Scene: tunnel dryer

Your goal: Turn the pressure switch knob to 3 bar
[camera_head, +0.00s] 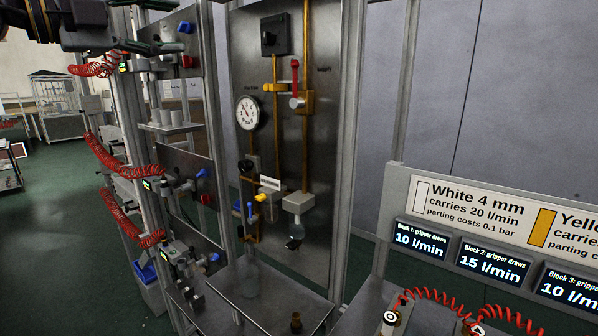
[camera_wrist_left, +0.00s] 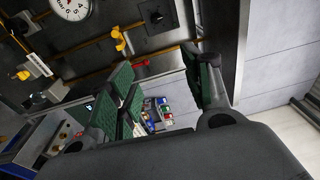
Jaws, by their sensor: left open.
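A steel panel (camera_head: 325,130) carries a black square box with a rotary knob (camera_head: 275,35) at its top. It also shows in the left wrist view (camera_wrist_left: 157,16). Below it hangs a white round gauge (camera_head: 248,112), partly seen in the wrist view (camera_wrist_left: 72,8). Lower on the panel are a black round knob (camera_head: 245,166) and a grey box (camera_head: 298,203). I cannot tell which part is the pressure switch knob, and no setting is legible. My left gripper (camera_head: 150,27) is at the upper left, apart from these parts; its green-padded fingers (camera_wrist_left: 165,85) are spread and empty.
A red-handled valve (camera_head: 295,75) and brass pipes (camera_head: 305,150) stand out from the panel. Metal uprights (camera_head: 350,130) flank it. Red coiled hoses (camera_head: 115,155) hang at left. A metal shelf (camera_head: 270,295) lies below. A sign board (camera_head: 480,200) stands at right.

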